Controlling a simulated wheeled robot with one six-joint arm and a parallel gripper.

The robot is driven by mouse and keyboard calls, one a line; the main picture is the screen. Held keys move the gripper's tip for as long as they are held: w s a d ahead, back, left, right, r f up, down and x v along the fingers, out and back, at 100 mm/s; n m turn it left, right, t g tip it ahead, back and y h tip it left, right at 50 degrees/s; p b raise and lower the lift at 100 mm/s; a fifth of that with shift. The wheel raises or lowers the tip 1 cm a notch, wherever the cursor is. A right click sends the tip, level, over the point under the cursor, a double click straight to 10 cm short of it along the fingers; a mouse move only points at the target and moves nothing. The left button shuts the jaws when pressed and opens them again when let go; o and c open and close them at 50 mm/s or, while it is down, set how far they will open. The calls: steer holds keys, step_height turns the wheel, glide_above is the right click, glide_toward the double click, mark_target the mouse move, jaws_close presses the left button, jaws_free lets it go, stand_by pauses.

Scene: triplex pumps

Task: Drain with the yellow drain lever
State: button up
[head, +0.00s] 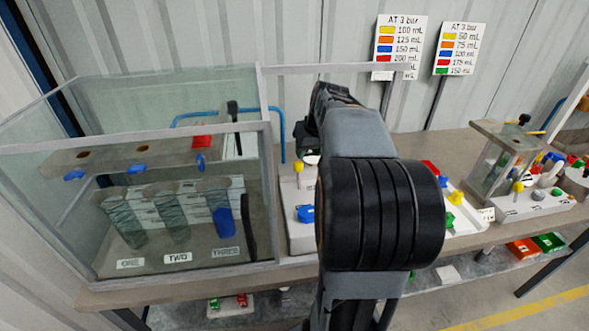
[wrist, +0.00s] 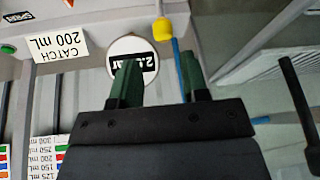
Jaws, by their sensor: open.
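A yellow knob on a thin stem (head: 298,168) stands on the white pump base just right of the glass tank in the head view. I take it for the yellow drain lever, though no label for it is legible. In the wrist view a yellow knob on a stem (wrist: 162,29) shows at the top, just beyond the fingertips. My gripper (wrist: 158,64) is open, with its two green fingers apart and nothing seen held between them. The knob is not between the fingers. My arm hides much of the bench middle in the head view.
A round gauge reading in bar (wrist: 132,58) lies close behind the left finger, beside a "CATCH 200 mL" label (wrist: 61,44). The glass tank (head: 265,128) holds containers marked ONE, TWO, THREE. A blue lever (head: 305,213) sits on the same base. Signs (head: 400,45) stand behind.

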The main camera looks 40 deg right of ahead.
mark_target(299, 173)
steer(key=x, duration=1.2)
steer(key=shift+f, duration=0.25)
jaws_close()
